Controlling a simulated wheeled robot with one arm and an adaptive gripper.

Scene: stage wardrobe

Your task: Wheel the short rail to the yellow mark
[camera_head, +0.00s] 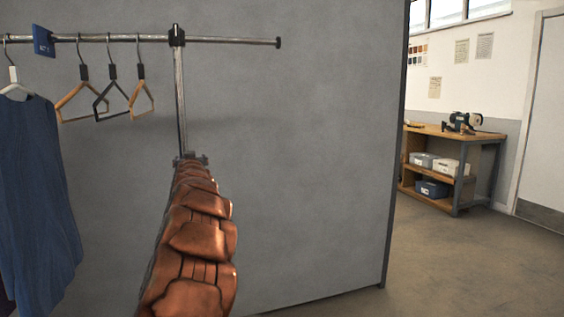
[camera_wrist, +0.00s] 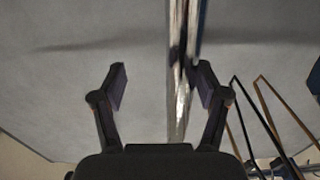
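The metal clothes rail shows in the head view, with its horizontal top bar (camera_head: 230,40) and one upright post (camera_head: 181,100). Its base is out of view. My gripper (camera_head: 191,159) is at the post, at the far end of my copper-coloured arm. In the wrist view my gripper (camera_wrist: 162,87) is open, its two fingers spread wide. The post (camera_wrist: 182,75) runs up the picture close to the right finger, with a clear gap to the left finger. I cannot tell whether it touches the right finger. No yellow mark is in view.
A blue garment (camera_head: 38,200), a blue tag (camera_head: 43,41) and several empty hangers (camera_head: 112,92) hang on the bar. A grey partition (camera_head: 310,150) stands behind it. Open floor (camera_head: 460,265) lies to the right, with a wooden workbench (camera_head: 455,131) and a door (camera_head: 543,120) beyond.

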